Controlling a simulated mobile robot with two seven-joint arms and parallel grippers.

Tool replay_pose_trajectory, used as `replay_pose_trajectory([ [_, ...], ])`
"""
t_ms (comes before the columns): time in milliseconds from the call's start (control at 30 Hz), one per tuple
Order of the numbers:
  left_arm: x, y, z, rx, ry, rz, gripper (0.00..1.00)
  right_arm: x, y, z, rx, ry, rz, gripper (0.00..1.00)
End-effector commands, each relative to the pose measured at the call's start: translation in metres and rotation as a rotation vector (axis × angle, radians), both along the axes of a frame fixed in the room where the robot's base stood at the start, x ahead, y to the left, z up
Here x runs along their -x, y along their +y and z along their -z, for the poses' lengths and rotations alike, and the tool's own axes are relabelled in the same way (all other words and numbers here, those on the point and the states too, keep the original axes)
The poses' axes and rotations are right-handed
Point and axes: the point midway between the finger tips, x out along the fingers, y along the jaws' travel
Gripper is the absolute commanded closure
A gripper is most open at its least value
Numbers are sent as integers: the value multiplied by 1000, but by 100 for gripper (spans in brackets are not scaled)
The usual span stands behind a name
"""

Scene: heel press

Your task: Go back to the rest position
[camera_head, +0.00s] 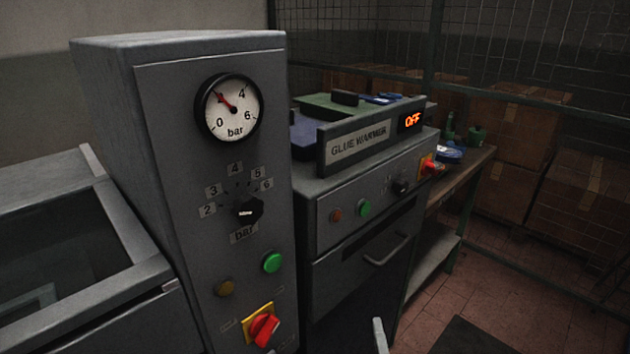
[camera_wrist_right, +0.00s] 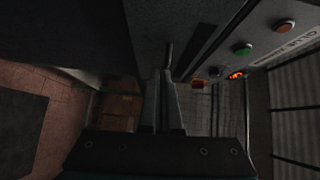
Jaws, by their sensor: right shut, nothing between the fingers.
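My right gripper (camera_head: 380,336) shows only as a pale tip at the bottom edge of the head view, in front of the glue warmer's lower front. In the right wrist view its fingers (camera_wrist_right: 160,78) are together and hold nothing. The rest of the right arm is hidden in the head view. The press cabinet (camera_head: 155,130) stands left of it, with a round gauge (camera_head: 229,108), a black knob (camera_head: 246,210), a green button (camera_head: 272,262) and a red-and-yellow switch (camera_head: 262,327). My left gripper is not in view.
The glue warmer (camera_head: 335,200) has a lit "OFF" display (camera_head: 412,120) and a door handle (camera_head: 388,250) jutting out. A grey open-topped unit (camera_head: 125,225) is at left. A wooden bench (camera_head: 470,172), mesh fence and cartons (camera_head: 515,130) stand behind.

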Motion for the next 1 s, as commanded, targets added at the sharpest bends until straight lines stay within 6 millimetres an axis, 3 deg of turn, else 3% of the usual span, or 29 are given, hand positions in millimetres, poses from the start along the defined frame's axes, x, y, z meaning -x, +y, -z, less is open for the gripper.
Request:
replay_pose_trajectory([
  [167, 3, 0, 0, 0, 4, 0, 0, 28, 16, 87, 253, 221, -124, 100],
  [267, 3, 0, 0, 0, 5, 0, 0, 63, 24, 154, 462, 394, -255, 100],
  [400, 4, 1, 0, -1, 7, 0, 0, 131, 24, 238, 737, 615, -473, 100],
  [467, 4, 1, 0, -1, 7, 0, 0, 165, 20, 270, 846, 702, -578, 100],
  [600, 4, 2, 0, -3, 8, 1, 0, 253, 4, 327, 1070, 882, -847, 100],
  [700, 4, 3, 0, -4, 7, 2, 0, 311, -12, 352, 1191, 979, -1031, 100],
  [800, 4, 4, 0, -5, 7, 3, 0, 355, -26, 365, 1272, 1042, -1182, 100],
  [900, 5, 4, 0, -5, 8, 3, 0, 383, -35, 371, 1319, 1078, -1281, 100],
  [1000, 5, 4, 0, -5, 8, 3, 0, 396, -39, 373, 1339, 1092, -1328, 100],
])
